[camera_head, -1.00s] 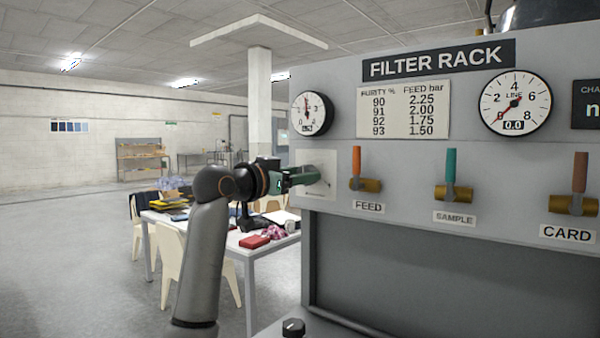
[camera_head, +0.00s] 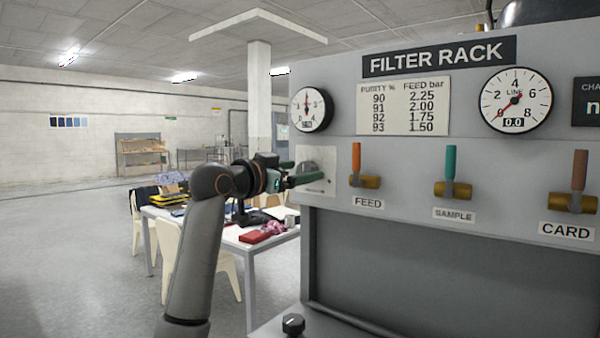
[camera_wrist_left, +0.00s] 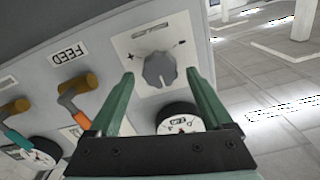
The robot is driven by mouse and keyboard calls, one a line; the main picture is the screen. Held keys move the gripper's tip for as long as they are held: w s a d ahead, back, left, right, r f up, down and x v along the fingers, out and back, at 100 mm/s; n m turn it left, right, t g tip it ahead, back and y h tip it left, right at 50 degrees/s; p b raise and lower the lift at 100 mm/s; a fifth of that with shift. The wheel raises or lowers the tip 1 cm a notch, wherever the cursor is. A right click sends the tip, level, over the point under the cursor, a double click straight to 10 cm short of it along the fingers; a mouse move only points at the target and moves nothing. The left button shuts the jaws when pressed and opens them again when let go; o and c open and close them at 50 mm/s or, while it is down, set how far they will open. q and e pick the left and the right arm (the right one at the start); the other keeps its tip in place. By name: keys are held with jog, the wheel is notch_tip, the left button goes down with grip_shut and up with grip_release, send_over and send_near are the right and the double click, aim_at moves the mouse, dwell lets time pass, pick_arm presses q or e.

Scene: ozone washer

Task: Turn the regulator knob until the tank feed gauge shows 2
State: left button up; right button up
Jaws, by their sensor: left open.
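The grey regulator knob (camera_wrist_left: 160,70) sits on a white plate with plus and minus marks in the left wrist view. My left gripper (camera_wrist_left: 160,76) is open, its two green fingers on either side of the knob; I cannot tell whether they touch it. In the head view my left gripper (camera_head: 319,174) reaches the white plate (camera_head: 329,158) and hides part of the knob.
The FEED lever (camera_head: 356,166), SAMPLE lever (camera_head: 450,166) and CARD lever (camera_head: 579,178) stand to the right on the panel. A larger LINE gauge (camera_head: 516,100) reads 0.0. A purity chart (camera_head: 403,106) lies between the gauges. A cluttered table (camera_head: 255,246) stands behind my arm.

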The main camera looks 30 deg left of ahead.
pick_arm(q)
jog(key=s+b, duration=0.3)
jog(key=s, duration=0.9)
jog(key=shift+a, duration=0.45)
jog(key=shift+f, duration=0.1)
